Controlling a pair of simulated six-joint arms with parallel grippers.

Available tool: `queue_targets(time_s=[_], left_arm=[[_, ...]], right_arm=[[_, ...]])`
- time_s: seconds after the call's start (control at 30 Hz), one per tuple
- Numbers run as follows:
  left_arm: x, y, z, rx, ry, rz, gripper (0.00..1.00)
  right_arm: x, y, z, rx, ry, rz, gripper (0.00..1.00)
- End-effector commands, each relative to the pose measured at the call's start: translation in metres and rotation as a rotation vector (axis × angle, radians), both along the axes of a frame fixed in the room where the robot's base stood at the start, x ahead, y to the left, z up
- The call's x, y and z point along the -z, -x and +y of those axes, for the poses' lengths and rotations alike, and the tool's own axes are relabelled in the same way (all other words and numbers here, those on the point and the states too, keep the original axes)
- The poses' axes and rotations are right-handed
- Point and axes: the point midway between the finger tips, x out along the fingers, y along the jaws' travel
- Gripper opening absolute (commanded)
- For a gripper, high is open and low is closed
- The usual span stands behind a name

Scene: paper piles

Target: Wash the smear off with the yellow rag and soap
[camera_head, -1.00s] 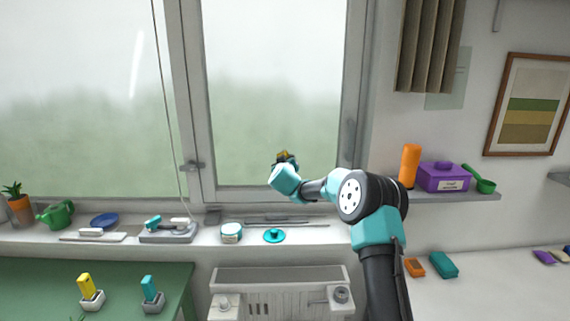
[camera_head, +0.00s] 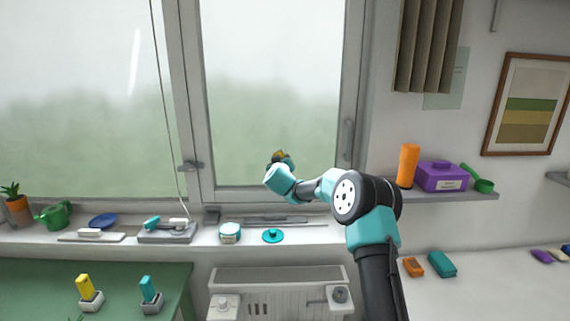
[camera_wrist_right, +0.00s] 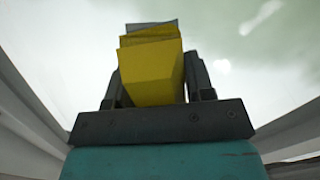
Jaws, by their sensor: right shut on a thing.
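My right gripper (camera_head: 281,160) is in front of the right window pane, low in it. It is shut on the yellow rag (camera_wrist_right: 150,72), a folded block with a greyish layer at its far end. The rag (camera_head: 279,155) shows only small in the head view. I cannot tell whether it touches the glass. The wrist view shows pale marks (camera_wrist_right: 262,14) on the glass right of the rag; I cannot tell if they are smear or reflection. A white streak (camera_head: 136,65) shows on the left pane. A white bar (camera_head: 89,232), possibly soap, lies on the sill.
The sill holds a white jar (camera_head: 230,233), a teal lid (camera_head: 272,236), a grey tray (camera_head: 167,236), a blue dish (camera_head: 103,221) and a green watering can (camera_head: 54,214). A cord (camera_head: 167,100) hangs beside the window frame. An orange bottle (camera_head: 408,165) and purple box (camera_head: 440,177) stand on the right shelf.

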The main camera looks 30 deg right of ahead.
Motion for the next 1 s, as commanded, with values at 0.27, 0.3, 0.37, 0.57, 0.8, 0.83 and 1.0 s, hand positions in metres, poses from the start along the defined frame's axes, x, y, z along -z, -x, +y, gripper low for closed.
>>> queue_targets(time_s=[0.27, 0.3, 0.37, 0.57, 0.8, 0.83, 1.0], left_arm=[[0.000, 0.000, 0.000, 0.000, 0.000, 0.000, 0.43], [0.000, 0.000, 0.000, 0.000, 0.000, 0.000, 0.43], [0.000, 0.000, 0.000, 0.000, 0.000, 0.000, 0.43], [0.000, 0.000, 0.000, 0.000, 0.000, 0.000, 0.43], [0.000, 0.000, 0.000, 0.000, 0.000, 0.000, 0.43], [0.000, 0.000, 0.000, 0.000, 0.000, 0.000, 0.43], [0.000, 0.000, 0.000, 0.000, 0.000, 0.000, 0.43]], right_arm=[[0.000, -0.002, 0.003, 0.000, -0.001, -0.001, 0.30], [0.000, -0.002, 0.003, 0.000, -0.001, -0.001, 0.30], [0.000, -0.002, 0.003, 0.000, -0.001, -0.001, 0.30], [0.000, 0.001, -0.003, 0.000, 0.001, 0.001, 0.30], [0.000, 0.008, -0.014, 0.000, -0.001, 0.000, 0.30], [0.000, 0.009, -0.015, 0.001, 0.000, 0.000, 0.30], [0.000, 0.011, -0.018, 0.000, 0.000, 0.000, 0.30]])
